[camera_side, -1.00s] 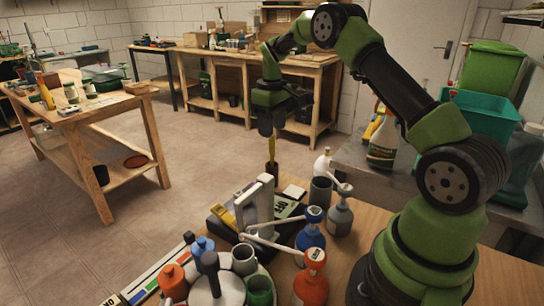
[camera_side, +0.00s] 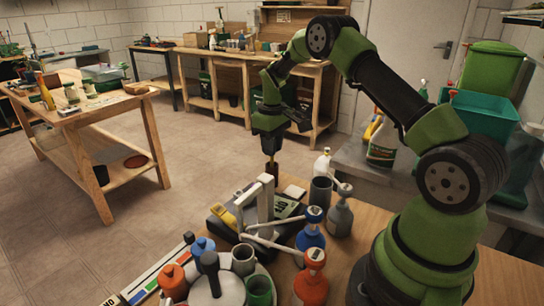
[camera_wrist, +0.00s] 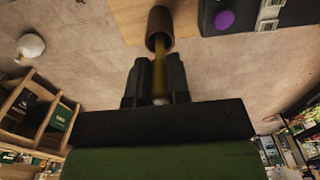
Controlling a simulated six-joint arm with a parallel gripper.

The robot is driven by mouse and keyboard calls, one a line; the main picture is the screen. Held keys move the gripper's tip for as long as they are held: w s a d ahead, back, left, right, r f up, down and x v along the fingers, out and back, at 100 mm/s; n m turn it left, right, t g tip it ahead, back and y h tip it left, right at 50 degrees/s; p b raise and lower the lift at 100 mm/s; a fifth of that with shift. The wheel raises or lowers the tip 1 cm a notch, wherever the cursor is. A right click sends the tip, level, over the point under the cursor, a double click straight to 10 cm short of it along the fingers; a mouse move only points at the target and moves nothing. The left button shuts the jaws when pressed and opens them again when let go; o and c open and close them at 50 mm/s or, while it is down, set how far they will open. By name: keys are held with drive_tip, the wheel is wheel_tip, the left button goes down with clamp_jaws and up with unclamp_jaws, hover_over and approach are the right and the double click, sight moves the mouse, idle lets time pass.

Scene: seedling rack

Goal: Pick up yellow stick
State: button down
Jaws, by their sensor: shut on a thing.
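The yellow stick (camera_wrist: 160,67) stands upright in a brown cup (camera_wrist: 160,27), as the wrist view shows. My gripper (camera_wrist: 158,80) is shut on the upper part of the yellow stick, with one dark finger on each side. The stick's lower end is hidden inside the cup. In the side view my gripper (camera_side: 271,152) points down just above the brown cup (camera_side: 271,170), and only a little of the stick shows between them.
A black device (camera_side: 222,214) with a white upright frame (camera_side: 265,196) stands in front of the cup. A dark grey cup (camera_side: 320,190) and several bottles, including a blue one (camera_side: 311,230) and an orange one (camera_side: 312,284), crowd the bench to the right and front.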

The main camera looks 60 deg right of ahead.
wheel_tip(320, 180, up, 9)
drive_tip(key=shift+s+r, duration=0.1)
drive_tip(key=shift+r, duration=0.1)
drive_tip(key=s+r+g, duration=0.1)
drive_tip(key=s+r, duration=0.1)
drive_tip(key=s, duration=1.1)
wheel_tip(320, 180, down, 11)
drive_tip(key=shift+w+r, duration=0.15)
drive_tip(key=shift+w, duration=0.05)
drive_tip(key=shift+a, duration=0.1)
drive_tip(key=shift+r, duration=0.1)
idle(2.9)
wheel_tip(320, 180, up, 8)
idle(0.8)
drive_tip(key=shift+f, duration=0.2)
idle(0.9)
